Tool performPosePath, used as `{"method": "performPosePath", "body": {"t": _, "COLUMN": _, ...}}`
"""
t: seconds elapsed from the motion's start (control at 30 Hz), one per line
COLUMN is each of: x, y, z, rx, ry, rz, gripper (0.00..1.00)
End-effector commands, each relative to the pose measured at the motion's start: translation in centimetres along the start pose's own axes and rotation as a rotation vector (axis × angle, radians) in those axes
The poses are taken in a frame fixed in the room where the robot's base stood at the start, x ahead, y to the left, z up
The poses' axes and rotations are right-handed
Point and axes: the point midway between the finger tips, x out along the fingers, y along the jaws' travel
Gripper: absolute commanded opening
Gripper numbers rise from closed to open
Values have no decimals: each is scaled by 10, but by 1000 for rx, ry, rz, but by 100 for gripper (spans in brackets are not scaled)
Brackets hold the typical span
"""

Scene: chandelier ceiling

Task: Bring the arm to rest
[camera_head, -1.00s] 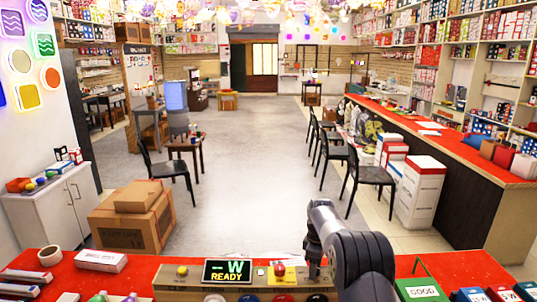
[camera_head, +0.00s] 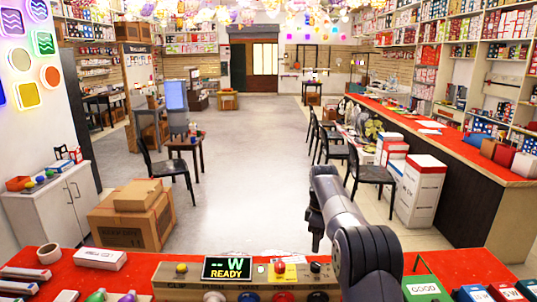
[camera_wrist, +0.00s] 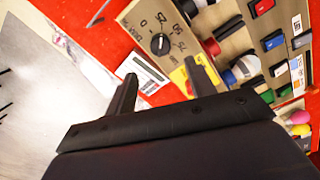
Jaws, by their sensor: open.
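My arm rises over the red counter (camera_head: 140,275) at the right of centre in the head view. My gripper (camera_head: 316,246) hangs above the counter's far edge there, with its fingers pointing down. In the wrist view my gripper (camera_wrist: 165,82) shows two dark fingers spread apart with nothing between them. Below them are a control panel (camera_wrist: 139,17) with a dial (camera_wrist: 159,43) and a white label card (camera_wrist: 145,72). I cannot tell the exact height of the fingers above these.
A display reading "-- W READY" (camera_head: 227,268) stands on the counter left of my arm. A green tray marked GOOD (camera_head: 424,290) is at right. Cardboard boxes (camera_head: 128,222) and black chairs (camera_head: 370,176) stand on the floor beyond. The middle floor is clear.

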Motion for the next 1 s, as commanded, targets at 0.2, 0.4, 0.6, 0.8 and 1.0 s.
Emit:
{"method": "performPosePath", "body": {"t": 0.2, "x": 21, "y": -1, "z": 0, "rx": 0, "ry": -2, "rz": -6, "gripper": 52}}
{"method": "performPosePath", "body": {"t": 0.4, "x": 60, "y": -1, "z": 1, "rx": 0, "ry": -2, "rz": -5, "gripper": 52}}
{"method": "performPosePath", "body": {"t": 0.6, "x": 100, "y": -1, "z": 1, "rx": 4, "ry": -2, "rz": -6, "gripper": 52}}
{"method": "performPosePath", "body": {"t": 0.8, "x": 97, "y": 0, "z": 0, "rx": 173, "ry": -1, "rz": -1, "gripper": 52}}
{"method": "performPosePath", "body": {"t": 1.0, "x": 97, "y": 0, "z": 0, "rx": 334, "ry": -1, "rz": -1, "gripper": 52}}
